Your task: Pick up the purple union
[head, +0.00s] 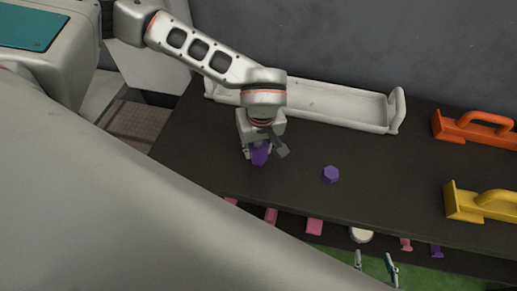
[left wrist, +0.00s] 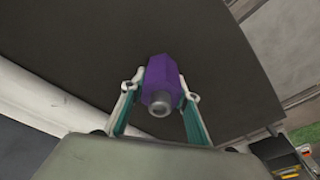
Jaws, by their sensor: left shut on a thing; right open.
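The purple union (head: 260,155) is a six-sided purple piece. In the left wrist view the purple union (left wrist: 162,82) shows a grey round end with a hole, facing the camera. My left gripper (head: 259,148) is shut on it over the dark table; its teal fingers (left wrist: 158,98) sit on both sides of it. I cannot tell whether the piece touches the table. A second, smaller purple hexagonal piece (head: 330,174) lies on the table to the right. My right gripper (head: 375,268) shows at the bottom of the head view, open, with its two fingers apart.
A long white tray (head: 325,103) lies along the back of the dark table (head: 385,175). An orange handled block (head: 475,130) and a yellow one (head: 480,203) stand at the right. Several pink pieces (head: 315,226) show beyond the table's front edge. The table's middle is mostly clear.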

